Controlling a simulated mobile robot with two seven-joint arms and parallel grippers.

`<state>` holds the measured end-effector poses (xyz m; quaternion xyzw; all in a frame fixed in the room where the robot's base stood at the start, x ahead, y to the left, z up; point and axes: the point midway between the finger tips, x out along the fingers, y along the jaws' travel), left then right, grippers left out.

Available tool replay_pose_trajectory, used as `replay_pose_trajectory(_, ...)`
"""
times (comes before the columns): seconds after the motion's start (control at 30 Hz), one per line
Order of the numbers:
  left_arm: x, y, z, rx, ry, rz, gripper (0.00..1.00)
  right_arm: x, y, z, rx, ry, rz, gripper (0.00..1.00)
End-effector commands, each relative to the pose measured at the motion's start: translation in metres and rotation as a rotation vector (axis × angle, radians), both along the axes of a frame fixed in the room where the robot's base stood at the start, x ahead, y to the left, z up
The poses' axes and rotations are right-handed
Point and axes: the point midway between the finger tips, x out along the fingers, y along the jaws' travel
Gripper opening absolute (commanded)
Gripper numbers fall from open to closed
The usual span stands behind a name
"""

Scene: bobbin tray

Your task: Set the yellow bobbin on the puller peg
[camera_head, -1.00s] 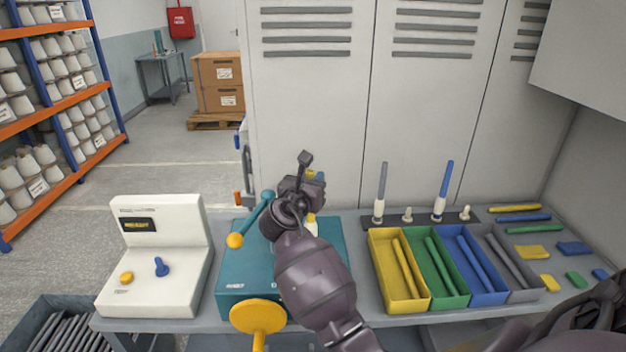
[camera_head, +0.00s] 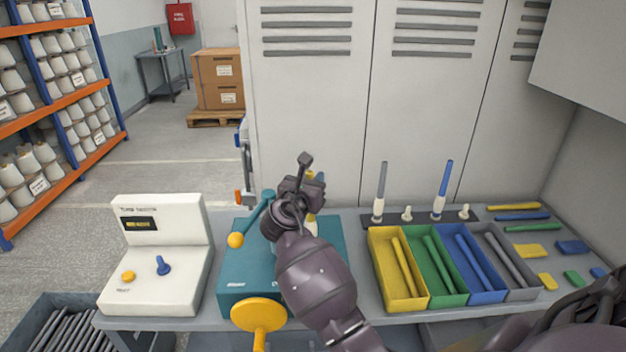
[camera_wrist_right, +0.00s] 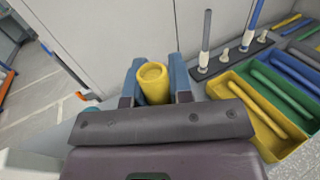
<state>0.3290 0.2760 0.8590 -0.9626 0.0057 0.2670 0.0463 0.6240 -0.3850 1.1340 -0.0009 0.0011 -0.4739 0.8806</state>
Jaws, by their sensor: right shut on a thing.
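My right gripper (camera_wrist_right: 156,88) is shut on the yellow bobbin (camera_wrist_right: 153,78), which stands between its two blue fingers in the right wrist view. In the head view the right gripper (camera_head: 313,190) is above the back part of the teal machine (camera_head: 240,268). My wrist and forearm cover most of the bobbin there. The puller peg cannot be made out; my arm hides the middle of the machine. I cannot tell whether the bobbin touches anything below. My left gripper is not in view.
The machine has a lever with a yellow ball (camera_head: 235,240) and a yellow disc (camera_head: 258,314) in front. A white device (camera_head: 150,285) stands left. A peg rack (camera_head: 423,217), a yellow bin (camera_head: 402,302) and other coloured bins stand right. Grey lockers (camera_head: 310,120) rise behind.

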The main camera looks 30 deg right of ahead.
Motion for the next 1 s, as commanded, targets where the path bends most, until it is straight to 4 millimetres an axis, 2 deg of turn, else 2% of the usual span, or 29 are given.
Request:
replay_pose_trajectory(0.63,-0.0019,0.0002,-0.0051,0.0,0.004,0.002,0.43,0.0,-0.0001,-0.0108,-0.001,0.001,0.0,0.0)
replay_pose_trajectory(0.67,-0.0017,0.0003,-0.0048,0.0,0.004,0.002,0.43,0.0,-0.0001,-0.0103,-0.001,0.001,0.0,0.25)
replay_pose_trajectory(0.7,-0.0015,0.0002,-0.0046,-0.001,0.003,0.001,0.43,0.0,-0.0001,-0.0102,-0.001,0.001,0.0,0.31)
replay_pose_trajectory(1.0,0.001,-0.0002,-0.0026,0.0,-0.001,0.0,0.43,-0.0005,0.0009,-0.0101,0.0,0.001,0.0,0.31)
